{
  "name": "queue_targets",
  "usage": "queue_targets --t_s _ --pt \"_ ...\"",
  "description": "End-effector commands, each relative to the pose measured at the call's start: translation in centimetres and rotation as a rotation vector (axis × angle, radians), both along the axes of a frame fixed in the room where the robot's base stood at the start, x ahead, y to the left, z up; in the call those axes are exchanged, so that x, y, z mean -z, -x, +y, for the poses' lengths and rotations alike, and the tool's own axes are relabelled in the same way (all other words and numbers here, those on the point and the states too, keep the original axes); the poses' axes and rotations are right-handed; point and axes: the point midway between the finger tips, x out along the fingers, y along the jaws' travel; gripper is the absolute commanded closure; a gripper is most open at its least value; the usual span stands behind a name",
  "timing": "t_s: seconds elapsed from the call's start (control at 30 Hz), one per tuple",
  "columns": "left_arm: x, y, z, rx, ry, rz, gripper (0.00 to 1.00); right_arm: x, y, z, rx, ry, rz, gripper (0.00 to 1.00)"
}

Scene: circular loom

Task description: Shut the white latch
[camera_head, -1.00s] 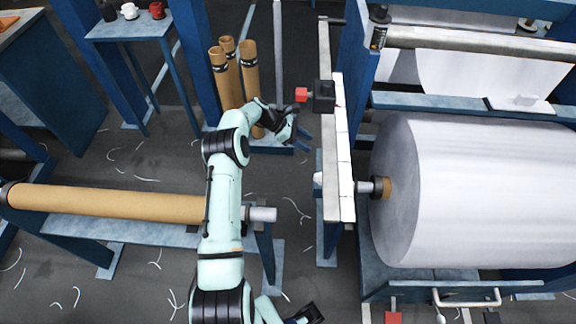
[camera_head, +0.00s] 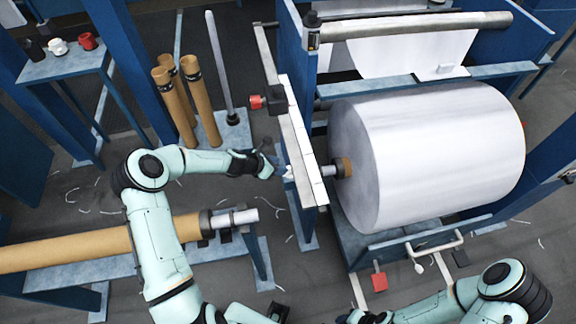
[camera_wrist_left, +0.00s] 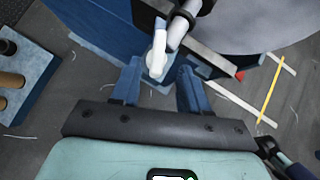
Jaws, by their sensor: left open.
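The white latch (camera_wrist_left: 157,55) is a small white lever at the roll's shaft end, seen in the left wrist view. It stands up and tilts slightly, and its tip points toward my left gripper. In the head view, only a small white bit of it (camera_head: 288,172) shows at the left side of the upright frame. My left gripper (camera_wrist_left: 159,76) is open, with its two blue fingers on either side of the latch's lower end. I cannot tell whether they touch it. In the head view, the left gripper (camera_head: 279,168) is beside the frame.
The large white roll (camera_head: 430,150) sits right of the white-faced frame (camera_head: 300,150). A black box with a red knob (camera_head: 257,102) juts left from the frame. Cardboard tubes (camera_head: 205,105) stand behind my left arm. A brown roll (camera_head: 80,248) lies at left.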

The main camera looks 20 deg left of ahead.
Motion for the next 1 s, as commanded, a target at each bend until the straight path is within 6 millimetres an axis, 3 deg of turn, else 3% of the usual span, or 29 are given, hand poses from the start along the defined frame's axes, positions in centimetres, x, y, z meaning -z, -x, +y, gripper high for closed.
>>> queue_targets --t_s 0.2,0.4,0.83,0.97,1.0 --pt "3.1 -3.0 -1.8 0.001 0.003 -0.001 0.55 -1.2 -0.8 0.0 0.000 0.000 -0.010 0.55" --pt "5.0 -4.5 -2.6 0.000 0.001 -0.001 0.55 -1.8 -1.3 0.0 0.000 0.000 -0.015 0.55" --pt "5.8 -5.0 -2.8 0.000 -0.001 0.001 0.55 -1.9 -1.3 0.0 -0.001 0.000 -0.016 0.55" --pt "5.8 -5.0 -2.8 0.000 -0.001 0.001 0.98 -1.9 -1.3 0.0 0.000 0.000 -0.016 0.55" --pt "5.8 -5.0 -2.8 0.000 -0.001 0.001 1.00 -1.9 -1.3 0.0 0.000 0.000 -0.016 0.55"
